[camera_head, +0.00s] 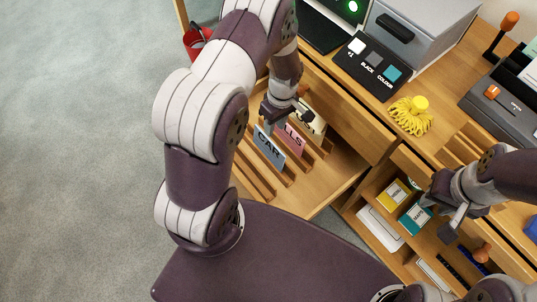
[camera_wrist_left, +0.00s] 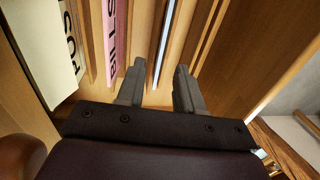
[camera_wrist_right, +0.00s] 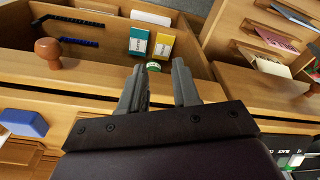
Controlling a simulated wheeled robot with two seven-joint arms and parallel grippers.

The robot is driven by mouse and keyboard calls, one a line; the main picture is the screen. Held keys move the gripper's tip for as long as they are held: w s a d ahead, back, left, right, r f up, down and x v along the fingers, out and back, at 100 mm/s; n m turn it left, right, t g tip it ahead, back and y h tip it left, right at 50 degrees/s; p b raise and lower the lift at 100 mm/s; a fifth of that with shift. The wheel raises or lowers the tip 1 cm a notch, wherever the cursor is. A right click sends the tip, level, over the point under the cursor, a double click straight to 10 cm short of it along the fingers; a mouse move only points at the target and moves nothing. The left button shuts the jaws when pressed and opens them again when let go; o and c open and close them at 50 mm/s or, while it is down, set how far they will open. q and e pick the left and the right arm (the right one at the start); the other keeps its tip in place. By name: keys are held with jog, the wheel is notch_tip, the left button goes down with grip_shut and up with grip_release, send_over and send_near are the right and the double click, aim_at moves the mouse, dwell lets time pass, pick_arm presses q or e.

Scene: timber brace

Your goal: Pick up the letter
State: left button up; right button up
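I cannot tell which piece is the letter. The open drawer (camera_head: 318,192) holds a blue card marked CAR (camera_head: 268,148), a pink card (camera_head: 292,138) and a cream card (camera_head: 312,118), upright among wooden dividers. The left wrist view shows the pink card (camera_wrist_left: 113,35) and cream card (camera_wrist_left: 45,50) on the left. My left gripper (camera_head: 271,120) is open above the drawer, near the blue card. In its wrist view, the blue card's thin edge (camera_wrist_left: 164,40) appears between the parted fingers (camera_wrist_left: 160,70). My right gripper (camera_head: 440,216) is open and empty above another drawer; its fingers (camera_wrist_right: 157,72) are parted.
On the desk are a black panel (camera_head: 372,62), a grey box (camera_head: 405,35) and a yellow tasselled object (camera_head: 410,115). A red cup (camera_head: 196,42) is at upper left.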

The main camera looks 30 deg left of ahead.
aim_at(270, 140)
pick_arm(q)
jog(key=f+b, duration=0.1)
jog(key=f, duration=0.2)
jog(key=f+b, duration=0.1)
jog(key=f, duration=0.2)
jog(key=s+a+f+b, duration=0.1)
jog(key=f, duration=0.1)
jog(key=shift+f, duration=0.4)
jog(key=shift+r, duration=0.1)
grip_shut()
